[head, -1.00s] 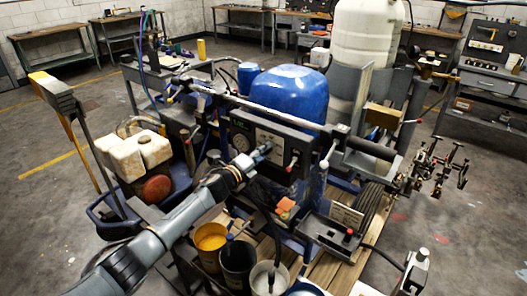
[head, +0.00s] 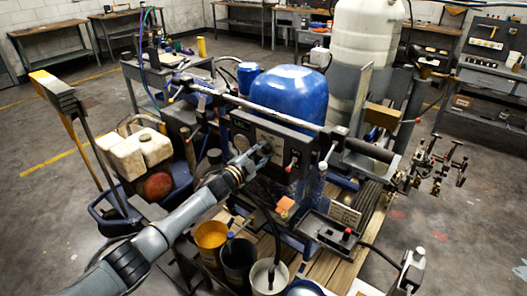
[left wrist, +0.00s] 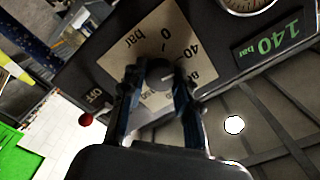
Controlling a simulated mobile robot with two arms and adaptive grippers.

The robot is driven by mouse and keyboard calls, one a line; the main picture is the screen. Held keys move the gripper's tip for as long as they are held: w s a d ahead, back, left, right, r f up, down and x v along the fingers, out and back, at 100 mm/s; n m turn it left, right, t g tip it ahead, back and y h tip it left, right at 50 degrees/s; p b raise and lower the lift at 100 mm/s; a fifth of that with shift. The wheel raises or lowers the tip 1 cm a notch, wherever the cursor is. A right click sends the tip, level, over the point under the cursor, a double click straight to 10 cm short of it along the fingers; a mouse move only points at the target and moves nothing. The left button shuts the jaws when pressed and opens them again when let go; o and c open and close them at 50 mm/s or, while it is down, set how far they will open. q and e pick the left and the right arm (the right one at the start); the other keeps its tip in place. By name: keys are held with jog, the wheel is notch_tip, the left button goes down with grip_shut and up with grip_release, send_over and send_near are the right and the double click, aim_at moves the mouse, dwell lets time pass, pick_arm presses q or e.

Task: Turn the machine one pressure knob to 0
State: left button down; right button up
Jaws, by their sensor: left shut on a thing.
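The pressure knob (left wrist: 160,74) is a small dark round knob on a beige dial plate (left wrist: 124,62) in the left wrist view. The plate carries "0", "40" and "bar" markings, seen rotated. A pale mark shows on the knob, but its exact setting is hard to read. My left gripper (left wrist: 160,82) is shut on the knob, one finger on each side. In the head view my left gripper (head: 263,150) reaches the machine's front panel (head: 284,146), hiding the knob. A green display (left wrist: 272,46) reads 140 bar. My right gripper is out of view.
A red ball-ended lever (left wrist: 86,119) sits by an OFF label. A round gauge (left wrist: 246,4) is beside the display. A blue tank (head: 291,88) stands behind the panel. Buckets, including a yellow one (head: 210,235), stand below my left arm. Open floor lies at left.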

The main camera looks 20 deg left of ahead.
pick_arm(q)
jog(key=n, duration=0.5)
jog(key=shift+n, duration=0.3)
jog(key=n, duration=0.5)
jog(key=shift+f, duration=0.1)
dwell(0.3)
jog(key=c, duration=1)
grip_release()
jog(key=shift+s, duration=0.1)
jog(key=v, duration=1.2)
